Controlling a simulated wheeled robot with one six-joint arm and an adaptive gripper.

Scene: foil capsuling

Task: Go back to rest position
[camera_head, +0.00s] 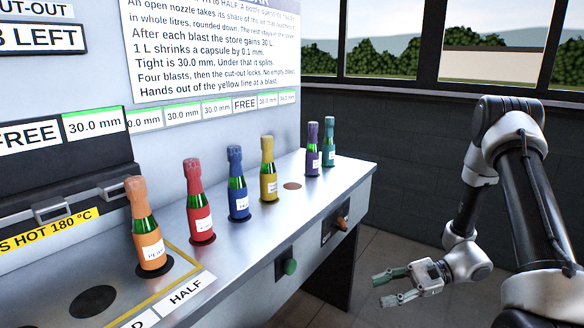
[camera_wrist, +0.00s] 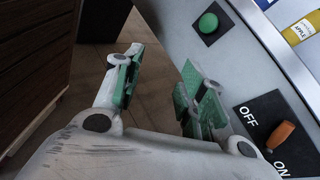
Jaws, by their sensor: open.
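My gripper (camera_head: 396,286) is open and empty. In the head view it hangs in free air to the right of the steel bench (camera_head: 335,190), below the height of its top. In the wrist view the two green-padded fingers (camera_wrist: 155,88) stand apart with only floor and the bench front behind them. The green button (camera_wrist: 208,22) and the orange switch lever (camera_wrist: 281,134), on a plate marked OFF and ON, are beyond the fingers to the right. The arm is bent, reaching down from the right of the head view.
Several capped bottles stand along the bench: orange (camera_head: 151,245), red (camera_head: 199,215), blue (camera_head: 238,190), yellow (camera_head: 268,175), purple (camera_head: 313,155) and teal (camera_head: 328,150). A yellow-lined area marked HALF and a hot-surface label are at left. Floor right of the bench is clear.

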